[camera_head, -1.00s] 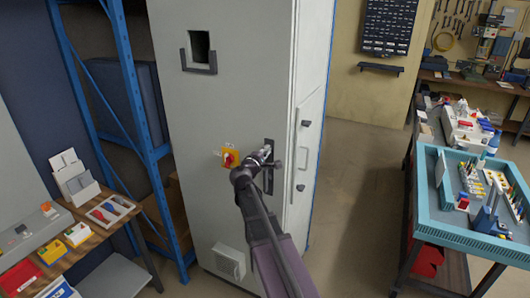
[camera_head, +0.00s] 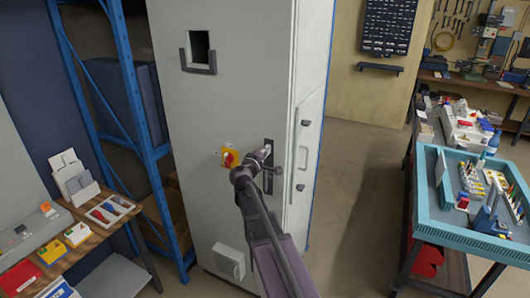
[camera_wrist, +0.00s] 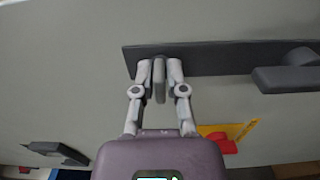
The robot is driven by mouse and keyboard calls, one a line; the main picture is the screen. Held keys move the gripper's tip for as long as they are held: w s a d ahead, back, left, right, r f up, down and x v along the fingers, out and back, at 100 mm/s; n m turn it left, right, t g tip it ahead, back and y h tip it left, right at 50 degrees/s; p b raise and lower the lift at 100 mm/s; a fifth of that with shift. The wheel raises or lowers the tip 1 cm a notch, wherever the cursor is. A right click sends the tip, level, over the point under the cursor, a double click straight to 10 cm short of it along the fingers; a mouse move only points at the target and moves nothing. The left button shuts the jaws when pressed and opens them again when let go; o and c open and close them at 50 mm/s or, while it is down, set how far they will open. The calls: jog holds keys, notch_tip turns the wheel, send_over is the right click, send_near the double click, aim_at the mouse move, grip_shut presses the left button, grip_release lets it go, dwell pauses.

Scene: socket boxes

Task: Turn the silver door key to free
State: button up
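The silver door key (camera_wrist: 159,80) shows in the wrist view as a flat grey bow standing out from a dark lock plate (camera_wrist: 215,58). My gripper (camera_wrist: 159,70) has one finger on each side of the bow, close against it, and appears shut on it. The key's shaft and keyhole are hidden behind the bow and fingertips. In the head view, my gripper (camera_head: 262,152) is at the plate on the front of the tall grey cabinet (camera_head: 215,110), and the key is too small to make out there.
A dark door handle (camera_wrist: 287,75) sticks out from the same plate, right of my fingers in the wrist view. A red switch on a yellow plate (camera_head: 229,158) is just left of my gripper. A blue rack (camera_head: 135,110) stands left; open floor (camera_head: 360,190) lies right.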

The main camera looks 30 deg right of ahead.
jog(key=shift+o, duration=1.1)
jog(key=v, duration=1.2)
jog(key=s+a+f+m+g+y, duration=0.2)
jog(key=s+f+m+g+y, duration=0.4)
jog(key=s+f, duration=0.45)
jog(key=s+a+f+g+y, duration=0.2)
jog(key=s+a+f+y, duration=0.2)
jog(key=a, duration=0.2)
jog(key=s+a+f+m+g+y, duration=0.1)
jog(key=s+a+f+g+y, duration=0.2)
jog(key=a, duration=0.3)
jog(key=shift+s+f+y, duration=0.45)
jog(key=shift+f+y, duration=0.1)
jog(key=shift+y, duration=0.05)
